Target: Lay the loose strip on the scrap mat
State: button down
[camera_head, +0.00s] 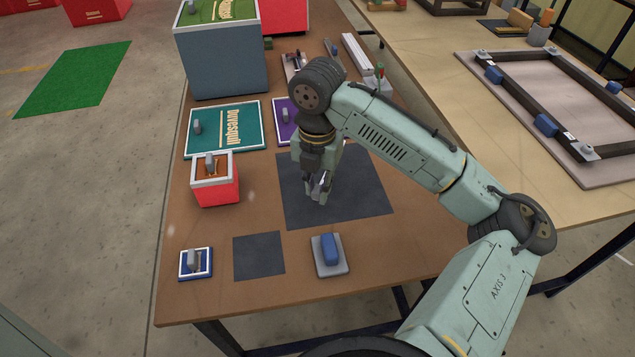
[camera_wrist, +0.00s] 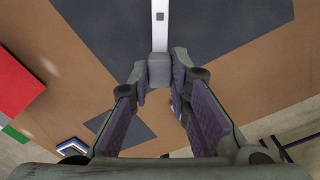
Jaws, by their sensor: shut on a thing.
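My gripper (camera_head: 319,192) hangs over the large dark mat (camera_head: 355,200) in the head view, its fingers pointing down. In the wrist view its fingers (camera_wrist: 159,82) are shut on a grey block (camera_wrist: 158,66) at the near end of a white strip (camera_wrist: 160,28). The strip runs away toward the top edge, over the dark mat (camera_wrist: 220,25), and its far end is out of frame. The head view hides the held strip behind my gripper and arm. A smaller dark mat (camera_head: 259,256) lies bare at the front; I cannot tell which mat is for scrap.
A blue block on a grey base (camera_head: 330,268) stands right of the small mat. A small blue-framed panel (camera_head: 196,275) and a red box (camera_head: 215,193) are at left. Green (camera_head: 250,132) and purple (camera_head: 287,136) panels lie behind. White lengths (camera_head: 360,55) lie at the back.

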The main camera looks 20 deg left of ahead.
aim_at(317, 208)
jog(key=shift+f+b, duration=0.9)
jog(key=shift+f, duration=0.75)
jog(key=shift+f+b, duration=0.4)
jog(key=shift+f, duration=0.25)
jog(key=c, duration=1.4)
grip_release()
jog(key=shift+r, duration=0.1)
notch_tip(317, 208, up, 12)
